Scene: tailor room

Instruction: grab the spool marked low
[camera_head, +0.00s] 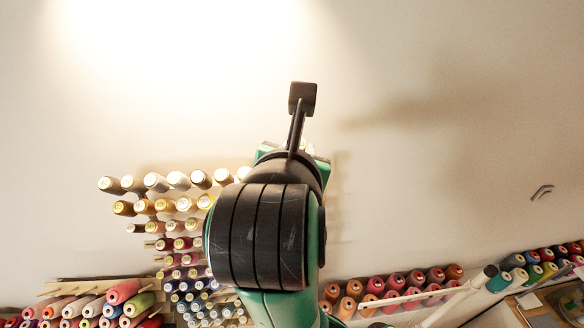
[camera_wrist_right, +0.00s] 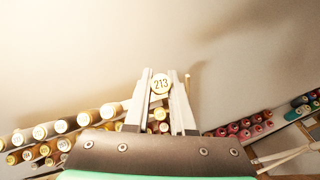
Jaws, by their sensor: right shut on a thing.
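A spool with a pale round end marked 213 (camera_wrist_right: 161,84) sits between the two fingers of my right gripper (camera_wrist_right: 162,94) in the right wrist view. The gripper is shut on this spool. In the head view my right arm reaches up in front of the thread rack, and its wrist hides the fingers and the held spool. I cannot read the word low on any spool. My left gripper is in neither view.
Rows of cream, gold and purple spools (camera_head: 155,182) hang on the wall left of my right arm. Red and orange spools (camera_head: 395,283) line a rack at the lower right. Pink and green spools (camera_head: 122,291) lie at the lower left. The wall above is bare.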

